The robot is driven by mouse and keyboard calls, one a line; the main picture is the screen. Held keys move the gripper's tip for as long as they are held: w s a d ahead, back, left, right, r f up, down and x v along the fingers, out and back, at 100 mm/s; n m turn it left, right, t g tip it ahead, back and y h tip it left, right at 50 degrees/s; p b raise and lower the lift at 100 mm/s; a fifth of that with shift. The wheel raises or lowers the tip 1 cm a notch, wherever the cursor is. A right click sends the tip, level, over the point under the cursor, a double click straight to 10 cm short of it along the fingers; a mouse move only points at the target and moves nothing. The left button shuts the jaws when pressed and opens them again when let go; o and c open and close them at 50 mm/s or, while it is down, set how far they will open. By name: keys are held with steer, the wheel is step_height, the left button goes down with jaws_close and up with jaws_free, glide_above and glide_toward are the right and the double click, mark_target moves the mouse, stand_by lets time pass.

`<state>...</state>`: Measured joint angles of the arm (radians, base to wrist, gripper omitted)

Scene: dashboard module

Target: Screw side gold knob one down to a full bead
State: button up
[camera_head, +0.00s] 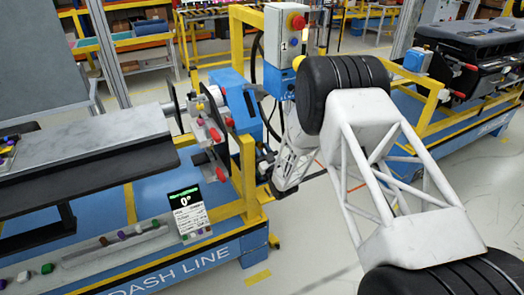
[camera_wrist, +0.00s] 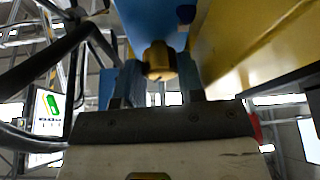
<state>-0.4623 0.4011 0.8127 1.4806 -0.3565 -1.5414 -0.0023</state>
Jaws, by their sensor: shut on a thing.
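In the wrist view, a gold knob (camera_wrist: 158,56) sits between the two fingers of my gripper (camera_wrist: 160,78). The gripper is shut on it, with one finger on each side. The knob's far end and any thread or bead are hidden. In the head view, my gripper reaches the yellow post of the dash line stand, and its fingertips and the knob cannot be made out there.
A yellow beam (camera_wrist: 240,45) runs close on the right in the wrist view, with a blue panel (camera_wrist: 155,20) above the knob. In the head view, a grey dashboard module (camera_head: 80,145) lies at the left, with red clamps (camera_head: 213,133) at its end. A control box (camera_head: 285,35) stands behind.

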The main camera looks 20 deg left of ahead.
steer(key=o, duration=0.6)
steer(key=shift+o, duration=0.2)
steer(key=shift+n+g, duration=0.3)
steer(key=shift+n, duration=0.4)
